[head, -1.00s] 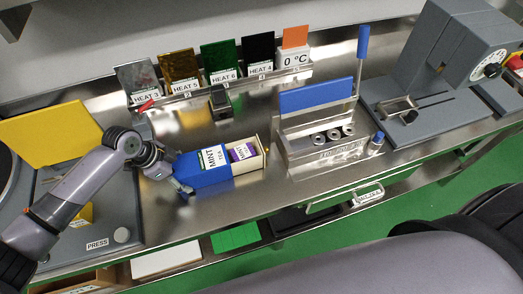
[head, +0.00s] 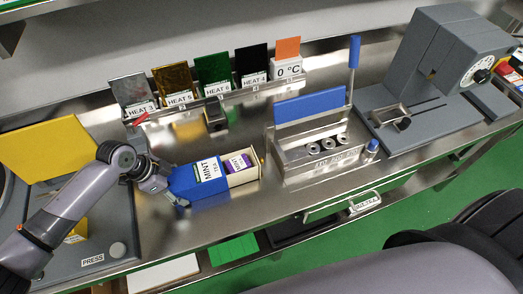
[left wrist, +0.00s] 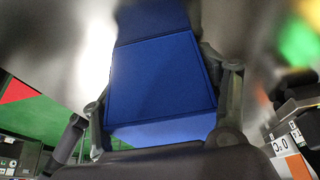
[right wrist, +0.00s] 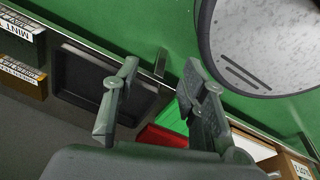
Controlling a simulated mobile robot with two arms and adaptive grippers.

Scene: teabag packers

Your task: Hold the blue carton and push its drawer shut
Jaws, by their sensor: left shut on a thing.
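The blue carton (head: 200,183) lies on the steel bench in the head view, with a MINT label on top. Its cream drawer (head: 245,175) sticks out of the right end, with a purple packet (head: 236,162) in it. My left gripper (head: 176,190) is shut on the carton's left end. In the left wrist view the carton's blue end (left wrist: 162,80) fills the space between the fingers (left wrist: 160,112). My right gripper (right wrist: 150,105) is open and empty in the right wrist view, above shelf level; it does not show in the head view.
A steel block with rings (head: 320,150) and a blue flap stands right of the drawer, with a gap between. A row of HEAT plates (head: 210,100) stands behind. A grey press (head: 95,250) is at left. A black tray (right wrist: 105,85) lies below the right gripper.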

